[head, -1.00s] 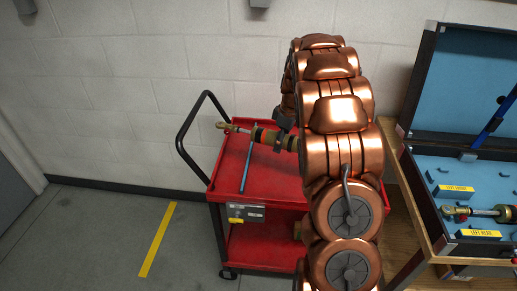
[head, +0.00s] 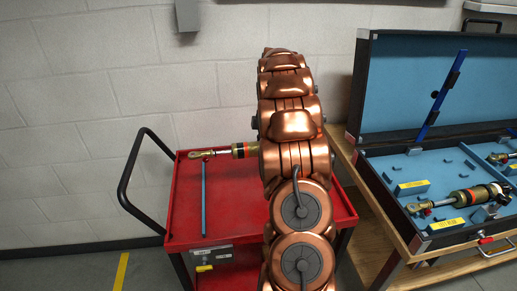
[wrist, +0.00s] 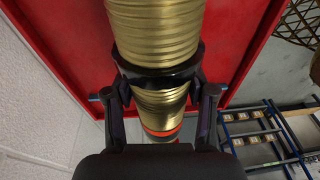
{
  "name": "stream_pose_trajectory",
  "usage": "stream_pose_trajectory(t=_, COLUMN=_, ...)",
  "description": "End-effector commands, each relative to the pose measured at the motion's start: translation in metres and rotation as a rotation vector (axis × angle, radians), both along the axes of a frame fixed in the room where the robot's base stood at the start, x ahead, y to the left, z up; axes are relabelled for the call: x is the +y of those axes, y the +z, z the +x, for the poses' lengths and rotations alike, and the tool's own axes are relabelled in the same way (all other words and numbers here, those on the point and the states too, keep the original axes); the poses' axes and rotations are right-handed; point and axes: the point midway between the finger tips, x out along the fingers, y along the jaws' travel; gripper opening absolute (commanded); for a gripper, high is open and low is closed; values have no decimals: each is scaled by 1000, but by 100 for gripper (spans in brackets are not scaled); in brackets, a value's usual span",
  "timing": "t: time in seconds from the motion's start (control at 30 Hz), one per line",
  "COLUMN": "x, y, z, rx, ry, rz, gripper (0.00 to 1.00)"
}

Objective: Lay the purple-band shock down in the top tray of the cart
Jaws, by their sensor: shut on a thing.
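My gripper (wrist: 160,92) is shut around the gold body of a shock (wrist: 155,30), next to a black collar, in the wrist view. An orange-red band shows on the shock below the jaws; I see no purple band. In the head view the shock (head: 240,150) lies nearly level across the far part of the cart's red top tray (head: 235,215), its metal eye end pointing left. My arm hides its right part and my gripper there. Red tray floor shows behind the shock in the wrist view (wrist: 235,40). I cannot tell whether the shock touches the tray.
A thin blue rod (head: 204,198) lies in the tray's left part, below the shock's eye end. The cart's black handle (head: 125,185) stands at left. A blue-lined case (head: 400,165) holding shocks sits on the wooden bench at right. The tray's front middle is bare.

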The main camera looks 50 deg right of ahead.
Motion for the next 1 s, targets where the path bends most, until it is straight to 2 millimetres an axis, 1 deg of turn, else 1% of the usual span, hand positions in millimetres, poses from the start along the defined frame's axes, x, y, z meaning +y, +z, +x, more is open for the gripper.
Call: stream_pose_trajectory(t=1.0, x=1, y=-52, z=1, rx=-1, ry=1, rz=1, gripper=0)
